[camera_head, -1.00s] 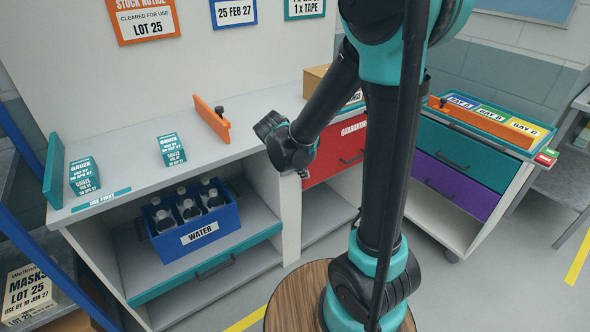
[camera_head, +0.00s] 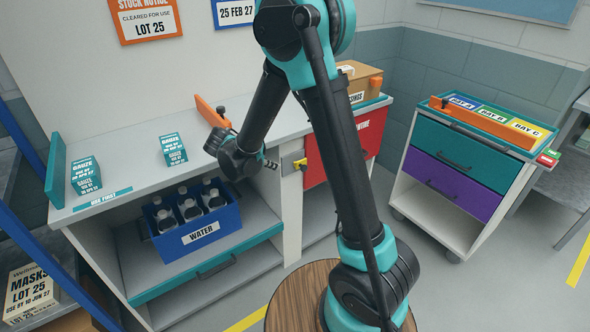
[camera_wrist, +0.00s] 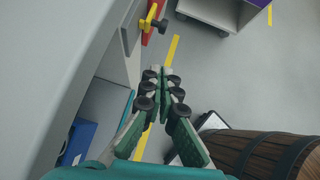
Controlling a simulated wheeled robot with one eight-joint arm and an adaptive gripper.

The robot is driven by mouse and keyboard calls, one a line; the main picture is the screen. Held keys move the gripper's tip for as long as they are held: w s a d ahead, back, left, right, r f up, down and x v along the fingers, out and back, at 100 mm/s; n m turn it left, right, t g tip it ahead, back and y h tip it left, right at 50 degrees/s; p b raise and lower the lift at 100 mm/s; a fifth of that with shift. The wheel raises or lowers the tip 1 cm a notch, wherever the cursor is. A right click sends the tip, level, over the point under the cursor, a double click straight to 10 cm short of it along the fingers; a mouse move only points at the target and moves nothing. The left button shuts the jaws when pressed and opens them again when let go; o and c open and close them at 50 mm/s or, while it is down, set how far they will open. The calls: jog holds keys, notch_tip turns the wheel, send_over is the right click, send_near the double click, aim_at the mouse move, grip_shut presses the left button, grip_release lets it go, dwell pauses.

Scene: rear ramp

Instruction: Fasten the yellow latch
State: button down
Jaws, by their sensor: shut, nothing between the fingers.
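The yellow latch (camera_head: 300,163) is on the front edge of the pale cabinet post, beside the red quarantine drawer (camera_head: 343,148). In the wrist view the yellow latch (camera_wrist: 151,18) is near the top, with a dark knob on it, next to a strip of red drawer front. Whether it is engaged I cannot tell. My gripper (camera_head: 273,165) is left of the latch in the head view, apart from it. In the wrist view my gripper (camera_wrist: 161,72) has its fingertips together, empty, below the latch in the picture.
A blue water crate (camera_head: 234,219) with bottles sits on the shelf to the left. An orange panel (camera_head: 211,117) stands on the counter above. A cardboard box (camera_head: 362,81) is at the counter's right end. A drawer cart (camera_head: 453,165) stands apart at the right, with open floor between.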

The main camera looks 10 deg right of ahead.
send_near(296, 168)
notch_tip(296, 168, down, 3)
jog(key=s+d, duration=0.2)
jog(key=shift+w+d+f, duration=0.15)
jog(key=shift+w+d, duration=0.35)
jog(key=shift+d, duration=0.35)
jog(key=shift+w+d+f, duration=0.2)
jog(key=shift+w+d, duration=0.3)
jog(key=shift+d, duration=0.35)
jog(key=shift+w, duration=0.1)
